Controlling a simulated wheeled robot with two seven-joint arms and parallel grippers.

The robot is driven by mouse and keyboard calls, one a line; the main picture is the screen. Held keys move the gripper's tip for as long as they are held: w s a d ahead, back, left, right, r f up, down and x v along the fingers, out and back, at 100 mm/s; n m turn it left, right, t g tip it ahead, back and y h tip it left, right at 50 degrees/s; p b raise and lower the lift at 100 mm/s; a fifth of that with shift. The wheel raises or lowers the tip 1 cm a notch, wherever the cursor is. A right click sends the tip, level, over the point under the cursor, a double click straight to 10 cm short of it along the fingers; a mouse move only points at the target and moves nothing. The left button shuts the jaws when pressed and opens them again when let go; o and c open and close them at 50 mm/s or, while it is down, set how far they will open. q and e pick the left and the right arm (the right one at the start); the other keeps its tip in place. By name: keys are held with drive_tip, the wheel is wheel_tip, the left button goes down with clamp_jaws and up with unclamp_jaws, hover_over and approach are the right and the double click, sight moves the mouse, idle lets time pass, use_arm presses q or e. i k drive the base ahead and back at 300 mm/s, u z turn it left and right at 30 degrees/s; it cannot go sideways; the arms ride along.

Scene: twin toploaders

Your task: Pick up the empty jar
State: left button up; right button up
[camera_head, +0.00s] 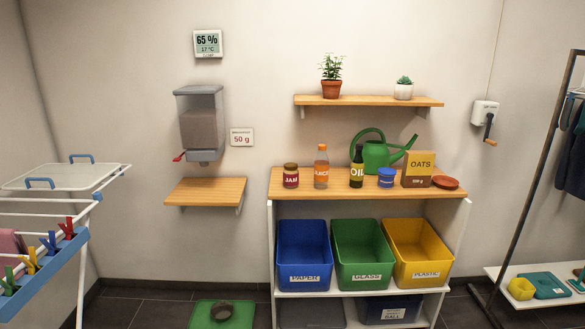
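A small jar (291,176) with a red label reading JAM and a brownish lid stands upright at the left end of the wooden shelf top (330,190). I cannot tell from here whether it is empty. An orange-capped juice bottle (321,167) stands just to its right, apart from it. Neither of my grippers is in view.
Right of the bottle are a dark oil bottle (356,168), green watering can (376,156), blue tub (387,178) and oats box (418,169). Blue (304,276), green (362,278) and yellow (427,276) bins sit below. A drying rack (50,225) stands left. The wall shelf (206,190) is bare.

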sight(291, 173)
drive_tip(key=z, duration=0.2)
drive_tip(key=i, duration=1.8)
drive_tip(key=u, duration=0.2)
